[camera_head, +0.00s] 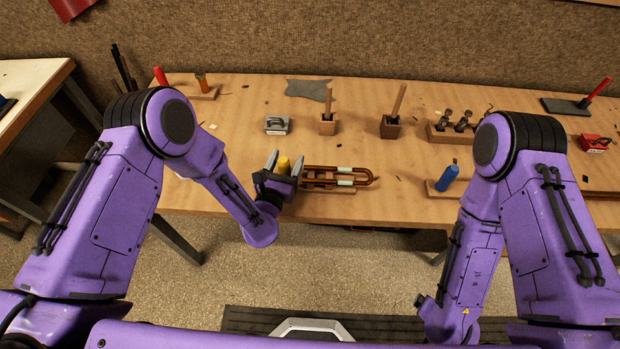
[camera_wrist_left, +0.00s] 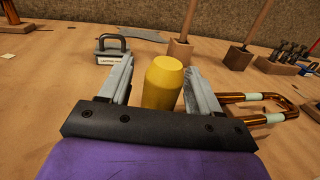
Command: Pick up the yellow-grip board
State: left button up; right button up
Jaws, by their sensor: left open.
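The yellow grip (camera_head: 284,164) of the board stands upright near the front edge of the workbench, left of a copper-coloured slide tube (camera_head: 338,177). In the left wrist view the yellow grip (camera_wrist_left: 161,84) is a rounded, tapered handle. My left gripper (camera_head: 285,168) is open, with one grey finger on each side of the grip. A small gap shows on the left; on the right the finger is very close, and I cannot tell if it touches. The board under the grip is mostly hidden by my gripper. A wooden strip (camera_head: 335,191) shows beneath the tube. My right gripper is out of view.
Behind stand a grey handled block (camera_head: 277,125) and two wooden blocks with upright sticks (camera_head: 328,127) (camera_head: 390,129). A blue grip (camera_head: 447,178) stands on a board to the right. Bare workbench (camera_head: 400,200) lies between the tube and the blue grip.

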pick_arm(q)
jog(key=shift+s, duration=0.1)
grip_shut()
notch_tip(320, 180, up, 10)
jog(key=shift+r, duration=0.1)
dwell(0.4)
jog(key=shift+f, duration=4.85)
jog(key=shift+f, duration=0.15)
